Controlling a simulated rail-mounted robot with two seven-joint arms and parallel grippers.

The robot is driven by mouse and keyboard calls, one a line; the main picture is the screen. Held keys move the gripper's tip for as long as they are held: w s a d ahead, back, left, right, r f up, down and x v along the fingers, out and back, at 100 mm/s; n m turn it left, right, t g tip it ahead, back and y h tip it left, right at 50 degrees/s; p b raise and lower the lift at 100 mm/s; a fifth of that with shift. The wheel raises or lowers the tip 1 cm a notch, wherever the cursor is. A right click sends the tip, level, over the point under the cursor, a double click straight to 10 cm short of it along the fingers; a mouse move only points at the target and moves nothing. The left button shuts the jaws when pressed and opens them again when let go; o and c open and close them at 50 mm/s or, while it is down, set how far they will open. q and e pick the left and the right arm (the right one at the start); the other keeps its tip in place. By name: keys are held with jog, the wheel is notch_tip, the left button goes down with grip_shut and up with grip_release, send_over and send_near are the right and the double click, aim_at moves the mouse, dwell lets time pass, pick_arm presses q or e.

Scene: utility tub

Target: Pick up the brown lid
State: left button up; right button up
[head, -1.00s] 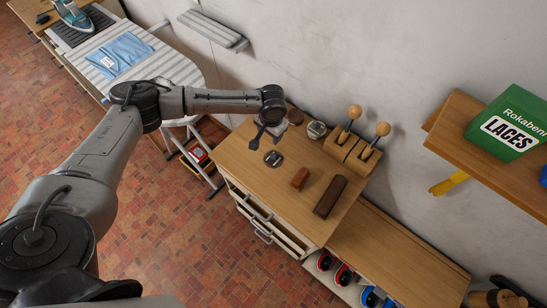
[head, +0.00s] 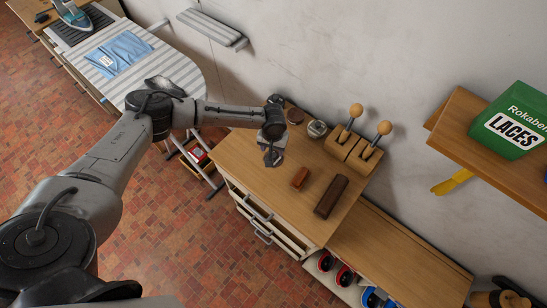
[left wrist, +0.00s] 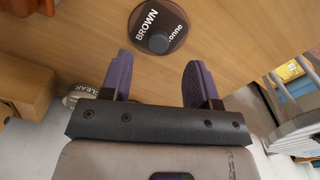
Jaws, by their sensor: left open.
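The brown lid (left wrist: 158,28) is a round, dark brown disc with white "BROWN" lettering and a dark knob in its middle. It lies flat on the wooden cabinet top at the top of the left wrist view. My left gripper (left wrist: 158,82) is open and empty. Its two purple fingers point toward the lid and stand apart from it, with the lid ahead of the gap between them. My right gripper is not in view.
A round tin (head: 317,129) and a brown disc (head: 295,116) stand near the wall. A wooden stand (head: 350,150) with two round-knobbed handles is beside them.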

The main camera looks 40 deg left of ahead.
aim_at(273, 155)
pick_arm(q)
jog(key=shift+d+f+b, duration=0.15)
jog(key=shift+f+b, duration=0.3)
jog(key=shift+f, duration=2.3)
jog(key=c, duration=1)
jog(key=shift+r, duration=0.1)
